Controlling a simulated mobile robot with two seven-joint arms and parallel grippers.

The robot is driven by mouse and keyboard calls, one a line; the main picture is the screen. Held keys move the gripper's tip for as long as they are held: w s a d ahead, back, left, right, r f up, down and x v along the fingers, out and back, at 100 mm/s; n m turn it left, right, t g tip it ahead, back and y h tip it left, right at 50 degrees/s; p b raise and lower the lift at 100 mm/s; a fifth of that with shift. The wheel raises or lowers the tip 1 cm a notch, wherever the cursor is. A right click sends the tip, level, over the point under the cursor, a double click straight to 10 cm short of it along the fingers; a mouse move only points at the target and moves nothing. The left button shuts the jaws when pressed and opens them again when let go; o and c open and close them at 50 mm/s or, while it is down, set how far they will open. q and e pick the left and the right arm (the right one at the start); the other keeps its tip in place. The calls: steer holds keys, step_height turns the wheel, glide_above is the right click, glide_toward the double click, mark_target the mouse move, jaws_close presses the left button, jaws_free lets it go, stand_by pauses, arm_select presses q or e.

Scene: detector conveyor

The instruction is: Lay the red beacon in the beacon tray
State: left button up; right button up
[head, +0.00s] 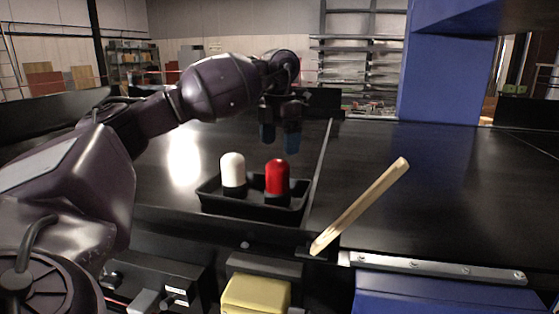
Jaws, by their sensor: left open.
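The red beacon (277,178), a red dome on a black base, stands upright in the black beacon tray (224,205), in its right part. A white beacon (233,171) stands upright to its left in the same tray. My left gripper (279,142) is open and empty, with its blue-tipped fingers pointing down above and behind the red beacon. A gap shows between the fingertips and the beacon's top. My right gripper is not in view.
The tray sits on a dark conveyor surface (150,170). A light wooden bar (362,205) slants up to its right. A blue column (445,80) stands behind. A yellow block (255,294) is at the front. The dark surface at right (450,190) is clear.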

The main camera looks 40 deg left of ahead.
arm_select(q)
step_height(320, 180, up, 6)
steer(key=shift+f, duration=0.1)
stand_by(0.8)
